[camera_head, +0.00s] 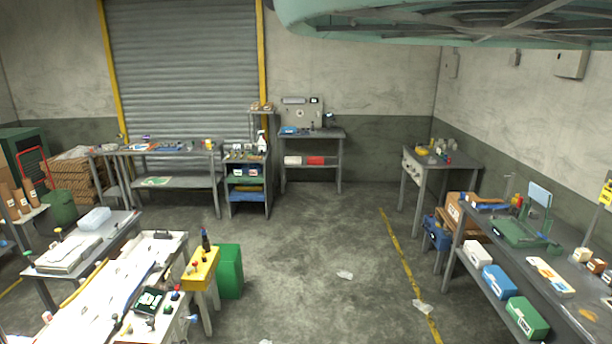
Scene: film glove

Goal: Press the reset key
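I cannot make out a key marked reset at this size. A yellow box on a post (202,270) stands at the right end of the white table, with small red and dark parts on top. A small dark green and black device (149,301) lies on the white table (85,306) at lower left. A green machine with a pale upright panel (522,232) stands on the right bench. Whether any of these bears the key is too small to tell. My gripper is not in this view.
Workbenches line the back wall (170,150) and right side (585,297). A green bin (230,272) stands beside the yellow post. The middle floor (300,250) is mostly open, with pale scraps (344,275) and a yellow line (408,268). A teal-rimmed structure (400,20) hangs across the top.

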